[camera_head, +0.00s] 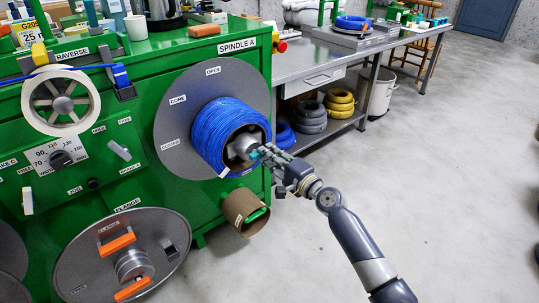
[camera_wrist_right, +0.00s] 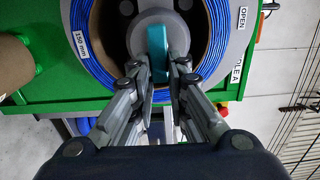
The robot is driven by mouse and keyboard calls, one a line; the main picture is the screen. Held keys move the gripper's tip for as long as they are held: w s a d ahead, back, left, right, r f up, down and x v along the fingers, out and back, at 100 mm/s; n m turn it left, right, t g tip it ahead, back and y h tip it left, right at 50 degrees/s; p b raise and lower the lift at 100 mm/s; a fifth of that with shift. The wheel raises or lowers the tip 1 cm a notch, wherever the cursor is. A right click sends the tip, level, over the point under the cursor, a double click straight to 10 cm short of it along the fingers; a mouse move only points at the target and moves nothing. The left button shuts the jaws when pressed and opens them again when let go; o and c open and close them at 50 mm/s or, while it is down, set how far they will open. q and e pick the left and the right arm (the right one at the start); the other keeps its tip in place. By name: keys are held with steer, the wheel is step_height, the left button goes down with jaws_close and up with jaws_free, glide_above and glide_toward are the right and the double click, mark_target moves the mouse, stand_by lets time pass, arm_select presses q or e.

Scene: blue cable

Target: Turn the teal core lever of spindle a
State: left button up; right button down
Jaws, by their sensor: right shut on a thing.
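Spindle A carries a spool of blue cable (camera_head: 222,133) in front of a grey disc (camera_head: 186,95) marked "OPEN", "CORE" and "CLOSED". The grey core hub (camera_head: 244,148) sits inside the spool's brown tube. My right gripper (camera_head: 264,153) reaches in at the hub and is shut on the teal core lever (camera_head: 254,155). In the right wrist view the teal lever (camera_wrist_right: 158,52) stands upright in the picture between the two fingers (camera_wrist_right: 159,75), with the hub behind it. The fingers hide part of the lever. My left gripper is not in view.
A brown tube with a green inside (camera_head: 245,212) sticks out below the spool. A flange with orange handles (camera_head: 118,243) is at the lower left of the green machine. A workbench (camera_head: 322,60) with cable coils beneath stands behind. The floor at right is clear.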

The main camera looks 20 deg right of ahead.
steer(key=c, duration=1.6)
jaws_free()
steer(key=shift+o, duration=0.2)
steer(key=shift+s, duration=0.1)
steer(key=v, duration=1.2)
